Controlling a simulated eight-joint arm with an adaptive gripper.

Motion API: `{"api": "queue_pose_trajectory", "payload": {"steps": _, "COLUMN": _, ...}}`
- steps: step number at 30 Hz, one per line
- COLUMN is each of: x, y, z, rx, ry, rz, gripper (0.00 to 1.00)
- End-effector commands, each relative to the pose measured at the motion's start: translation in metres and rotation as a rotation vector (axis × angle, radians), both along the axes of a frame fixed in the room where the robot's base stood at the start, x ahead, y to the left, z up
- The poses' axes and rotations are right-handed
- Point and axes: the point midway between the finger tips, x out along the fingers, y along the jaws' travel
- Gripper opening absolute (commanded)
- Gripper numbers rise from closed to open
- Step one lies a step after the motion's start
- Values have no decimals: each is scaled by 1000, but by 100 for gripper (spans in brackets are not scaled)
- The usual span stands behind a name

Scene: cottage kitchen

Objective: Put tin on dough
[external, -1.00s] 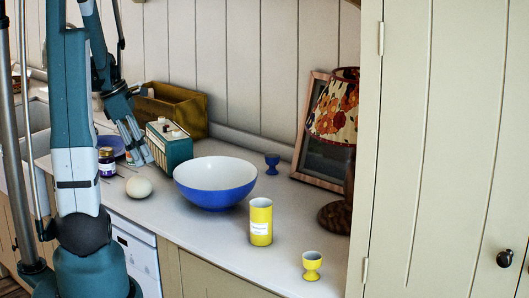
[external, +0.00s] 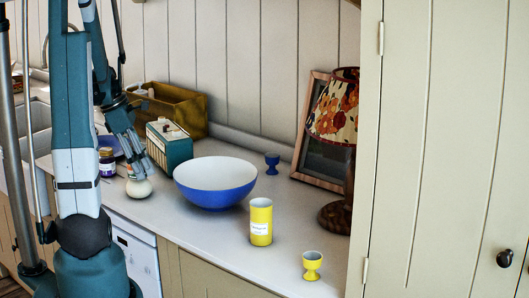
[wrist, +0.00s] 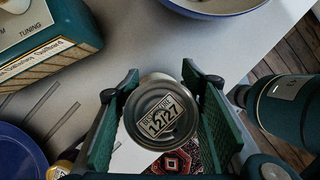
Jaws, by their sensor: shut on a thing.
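A tin (wrist: 160,112) with a round metal end marked 1227 sits between the two green fingers of my gripper (wrist: 160,100) in the wrist view. The gripper is shut on it from both sides. In the external view my gripper (external: 137,174) points down, with its fingertips just above the dough, a pale round ball (external: 139,188) on the counter. The tin is mostly hidden by the fingers there. I cannot tell whether it touches the dough. In the wrist view I cannot make out the dough for certain.
A green radio (external: 170,145) stands behind the gripper, and a jar (external: 106,162) is to its left. A large blue bowl (external: 215,190) is to the right, with a yellow canister (external: 261,222) and a yellow egg cup (external: 312,266) beyond. The counter's front edge is close to the dough.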

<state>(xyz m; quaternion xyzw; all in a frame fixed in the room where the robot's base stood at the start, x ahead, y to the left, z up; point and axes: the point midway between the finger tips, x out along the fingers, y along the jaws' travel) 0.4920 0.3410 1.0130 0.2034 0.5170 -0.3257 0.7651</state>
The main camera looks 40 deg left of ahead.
Motion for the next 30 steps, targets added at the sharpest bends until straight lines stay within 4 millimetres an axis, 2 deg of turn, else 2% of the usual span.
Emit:
{"api": "queue_pose_trajectory", "payload": {"steps": 4, "x": 0, "y": 0, "z": -3, "rx": 0, "ry": 0, "rz": 0, "gripper": 20}}
{"api": "queue_pose_trajectory", "payload": {"steps": 5, "x": 0, "y": 0, "z": -4, "rx": 0, "ry": 0, "rz": 0, "gripper": 39}}
{"api": "queue_pose_trajectory", "payload": {"steps": 8, "x": 0, "y": 0, "z": -3, "rx": 0, "ry": 0, "rz": 0, "gripper": 52}}
{"api": "queue_pose_trajectory", "payload": {"steps": 23, "x": 0, "y": 0, "z": 1, "rx": 0, "ry": 0, "rz": 0, "gripper": 53}}
{"api": "queue_pose_trajectory", "payload": {"steps": 30, "x": -6, "y": 6, "z": 22, "rx": 0, "ry": 0, "rz": 1, "gripper": 53}}
